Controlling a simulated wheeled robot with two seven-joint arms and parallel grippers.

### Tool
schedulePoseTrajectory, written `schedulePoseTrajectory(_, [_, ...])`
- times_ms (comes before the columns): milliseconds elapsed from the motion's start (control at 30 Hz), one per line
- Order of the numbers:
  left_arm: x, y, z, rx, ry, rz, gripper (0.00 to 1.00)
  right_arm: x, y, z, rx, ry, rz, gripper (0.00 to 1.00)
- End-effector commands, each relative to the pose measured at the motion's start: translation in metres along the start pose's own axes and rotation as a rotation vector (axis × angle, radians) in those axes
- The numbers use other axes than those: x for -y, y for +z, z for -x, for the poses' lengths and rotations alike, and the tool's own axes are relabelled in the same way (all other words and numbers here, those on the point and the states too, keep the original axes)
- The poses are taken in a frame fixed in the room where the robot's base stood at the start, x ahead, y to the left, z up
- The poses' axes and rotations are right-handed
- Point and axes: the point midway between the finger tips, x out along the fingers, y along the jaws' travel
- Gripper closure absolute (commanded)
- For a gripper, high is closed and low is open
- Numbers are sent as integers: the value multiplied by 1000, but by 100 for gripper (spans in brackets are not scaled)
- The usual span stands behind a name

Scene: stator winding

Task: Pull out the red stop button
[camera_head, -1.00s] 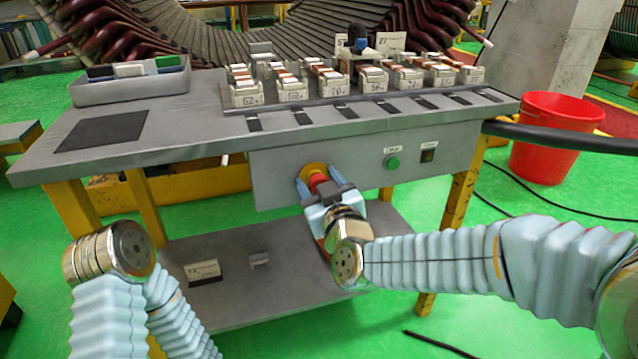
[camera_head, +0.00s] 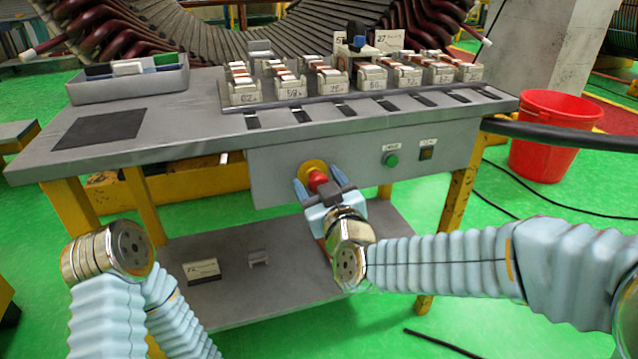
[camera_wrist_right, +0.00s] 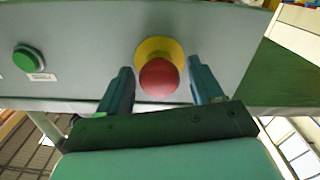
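The red stop button (camera_head: 317,180) sits on a yellow round base (camera_head: 310,168) on the front panel of the grey bench. In the right wrist view the red button (camera_wrist_right: 159,77) stands out in front of its yellow base (camera_wrist_right: 158,50). My right gripper (camera_head: 321,186) is in front of the panel. In the right wrist view my right gripper (camera_wrist_right: 162,88) is open, with one finger on each side of the button and a visible gap to each. My left arm ends in a metal joint at the lower left; its gripper does not show.
A green button (camera_head: 391,160) and a dark switch (camera_head: 427,153) are to the right on the same panel. The bench top (camera_head: 190,118) holds a grey bin (camera_head: 128,86) and a row of numbered blocks. A lower shelf (camera_head: 225,298) lies below. A red bucket (camera_head: 553,137) stands at the right.

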Motion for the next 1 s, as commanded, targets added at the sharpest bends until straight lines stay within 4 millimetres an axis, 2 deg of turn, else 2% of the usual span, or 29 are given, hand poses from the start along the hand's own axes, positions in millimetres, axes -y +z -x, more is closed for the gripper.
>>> schedulePoseTrajectory(267, [0,0,0,0,0,0,57,0,0,0,0,0,0,32])
schedulePoseTrajectory(367, [0,0,0,0,0,0,57,0,0,6,0,0,-1,32])
schedulePoseTrajectory(467, [0,0,0,0,0,0,57,0,0,21,1,0,-3,32])
schedulePoseTrajectory(700, [-1,0,2,1,1,-1,57,0,-1,83,-2,-1,-3,32])
schedulePoseTrajectory(833, [9,-2,-14,-6,-5,5,57,0,4,112,-6,1,-5,32])
schedulePoseTrajectory(1000, [21,-5,-31,-16,-13,13,57,0,5,129,-3,4,-3,32])
